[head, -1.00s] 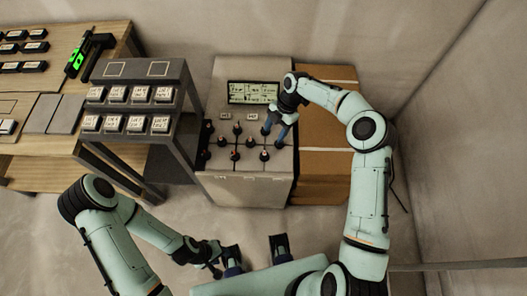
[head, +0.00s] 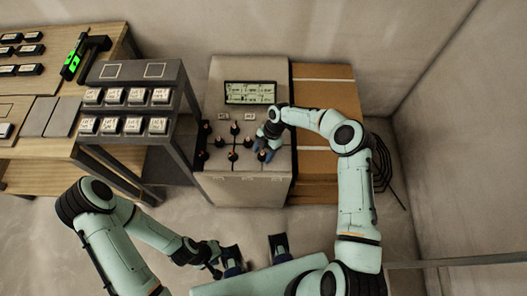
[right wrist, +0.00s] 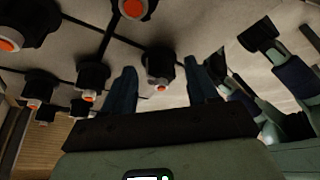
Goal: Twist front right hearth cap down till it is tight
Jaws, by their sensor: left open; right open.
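The front right hearth cap (right wrist: 158,66), dark with an orange and white tip, stands between the two fingers of my right gripper (right wrist: 161,72) in the right wrist view. Gaps show on both sides of it. In the head view my right gripper (head: 264,153) is open over the right front of the pale hearth top (head: 222,180) and hides this cap. My left gripper (head: 214,262) is open and empty, low in front of the hearth.
Several other dark caps (head: 233,156) stand close to the left of my right gripper. A display panel (head: 250,93) lies at the back of the hearth. A dark rack with white-labelled blocks (head: 124,108) stands left, brown boxes (head: 318,165) right.

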